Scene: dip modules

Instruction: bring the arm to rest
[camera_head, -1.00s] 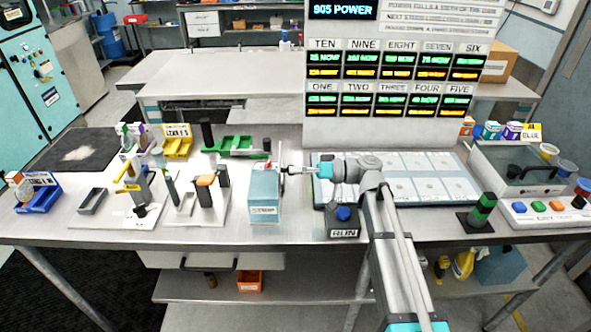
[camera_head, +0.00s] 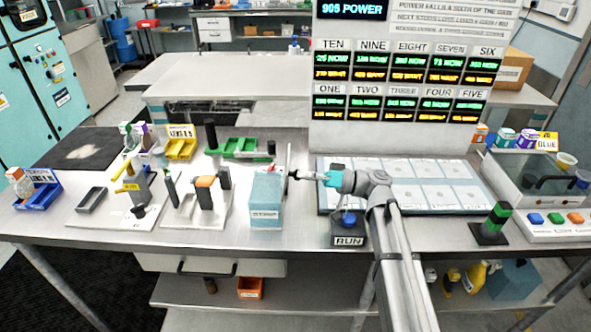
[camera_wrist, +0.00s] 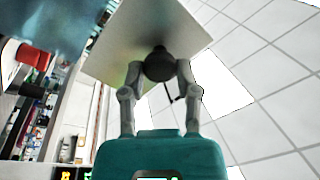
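My gripper (camera_head: 297,175) is at the right side of the pale blue box (camera_head: 265,212) on the bench. A thin grey plate (camera_head: 288,158) stands upright at the box's right side. In the wrist view, the two fingers of my gripper (camera_wrist: 159,72) lie either side of a round black knob (camera_wrist: 158,63) on the grey plate (camera_wrist: 125,45). The fingertips are very near the knob; I cannot tell whether they press on it. My arm reaches in from the right over the bench.
A panel of pale tiles (camera_head: 330,205) lies behind and right of my arm. A green-and-black post (camera_head: 493,225) is further right.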

